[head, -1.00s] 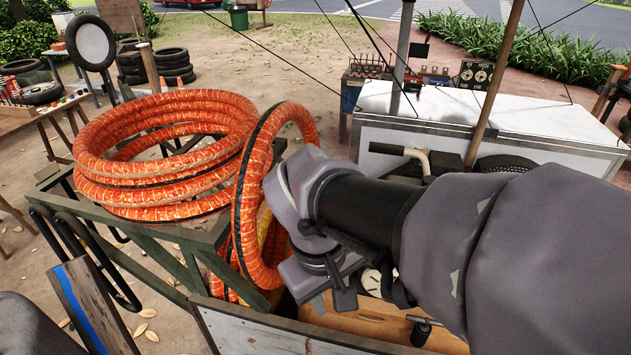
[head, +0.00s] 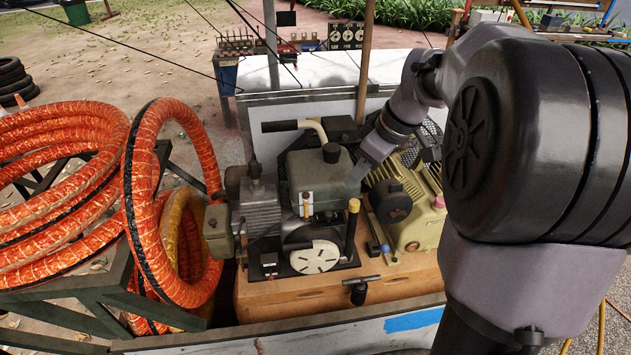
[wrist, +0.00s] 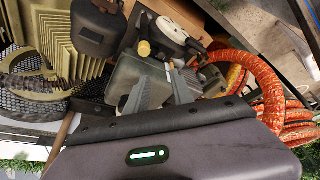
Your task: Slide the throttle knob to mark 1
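A small white plate with an orange-brown knob (head: 306,204), which looks like the throttle knob, is on the front of the green-grey engine (head: 318,172). Its marks are too small to read. In the wrist view the white plate (wrist: 168,73) shows between the finger ends, but I cannot make out the knob there. My gripper (head: 357,176) is above and right of the plate in the head view, apart from it. In the wrist view my gripper (wrist: 160,88) has its two grey fingers spread with nothing held between them.
A yellow-topped post (head: 353,208) stands right of the plate. A pale slotted disc (head: 315,258) sits below it, and a black T-handle (head: 358,289) is in front. A yellow finned engine part (head: 408,195) is at right. Orange hose coils (head: 150,200) stand at left.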

